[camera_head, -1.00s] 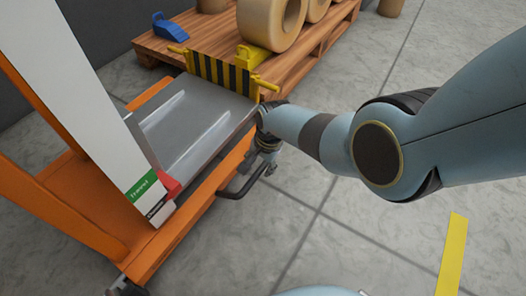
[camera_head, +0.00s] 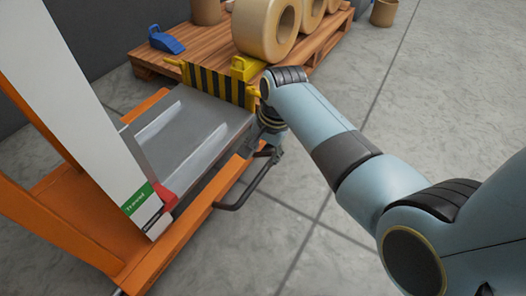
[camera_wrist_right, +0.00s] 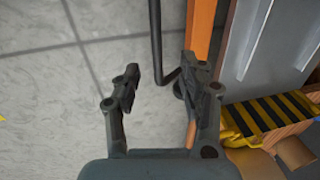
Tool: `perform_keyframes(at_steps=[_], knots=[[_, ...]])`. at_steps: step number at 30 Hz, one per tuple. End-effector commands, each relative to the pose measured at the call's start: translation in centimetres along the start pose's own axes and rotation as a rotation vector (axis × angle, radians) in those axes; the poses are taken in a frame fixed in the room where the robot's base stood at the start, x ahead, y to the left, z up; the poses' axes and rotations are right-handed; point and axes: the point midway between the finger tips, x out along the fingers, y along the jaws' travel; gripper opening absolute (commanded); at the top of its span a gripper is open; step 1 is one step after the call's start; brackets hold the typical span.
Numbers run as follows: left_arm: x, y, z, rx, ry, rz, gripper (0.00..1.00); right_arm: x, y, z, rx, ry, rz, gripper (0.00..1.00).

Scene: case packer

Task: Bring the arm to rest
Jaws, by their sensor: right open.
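My right arm comes in from the right in the head view. Its gripper (camera_head: 262,158) points down beside the right edge of the orange machine's grey plate (camera_head: 190,135), close to a black bent handle (camera_head: 240,200). In the right wrist view the gripper (camera_wrist_right: 163,85) has its two dark fingers apart. The black handle (camera_wrist_right: 156,40) shows in the gap between them, with pale floor behind. I see nothing held, and cannot tell whether a finger touches the handle. My left gripper is not in view.
A yellow-and-black striped barrier (camera_head: 215,82) stands at the plate's far end. Behind it, large tan rolls (camera_head: 265,28) and a blue wedge (camera_head: 165,42) sit on a wooden pallet (camera_head: 200,45). A white panel (camera_head: 75,110) rises at left. Grey floor (camera_head: 420,110) is open at right.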

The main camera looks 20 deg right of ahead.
Motion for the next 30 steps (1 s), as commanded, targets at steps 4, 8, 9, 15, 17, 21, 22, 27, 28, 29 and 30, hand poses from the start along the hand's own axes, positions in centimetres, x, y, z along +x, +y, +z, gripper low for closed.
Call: perform_keyframes(at_steps=[4, 8, 9, 15, 17, 21, 22, 27, 28, 29, 30], knots=[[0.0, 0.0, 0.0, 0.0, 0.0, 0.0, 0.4, 0.0, 0.0, 0.0, 0.0, 0.0, 0.0, 0.42], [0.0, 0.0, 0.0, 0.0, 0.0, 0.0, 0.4, 0.0, 0.0, 0.0, 0.0, 0.0, 0.0, 0.42], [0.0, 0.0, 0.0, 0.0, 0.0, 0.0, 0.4, 0.0, 0.0, 0.0, 0.0, 0.0, 0.0, 0.42], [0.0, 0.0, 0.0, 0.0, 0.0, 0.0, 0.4, 0.5, 1.6, 0.2, -0.027, 0.02, -0.01, 0.42], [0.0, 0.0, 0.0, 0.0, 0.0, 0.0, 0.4, 1.0, 3.5, 0.5, -0.066, 0.047, -0.023, 0.42], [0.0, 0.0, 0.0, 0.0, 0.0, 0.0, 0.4, 1.1, 10.4, 1.8, -0.242, 0.171, -0.074, 0.42], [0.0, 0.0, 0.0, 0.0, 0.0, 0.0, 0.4, 0.8, 12.0, 2.1, -0.292, 0.206, -0.085, 0.42], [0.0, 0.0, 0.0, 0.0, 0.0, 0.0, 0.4, -3.0, 18.5, 4.2, -0.555, 0.377, -0.128, 0.42], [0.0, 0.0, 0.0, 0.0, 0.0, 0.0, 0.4, -3.8, 19.2, 4.6, -0.592, 0.4, -0.133, 0.42], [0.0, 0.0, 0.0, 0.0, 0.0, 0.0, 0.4, -4.4, 19.8, 4.9, -0.626, 0.421, -0.136, 0.42], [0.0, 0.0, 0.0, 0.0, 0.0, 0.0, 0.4, -5.3, 20.6, 5.3, -0.668, 0.446, -0.141, 0.42]])
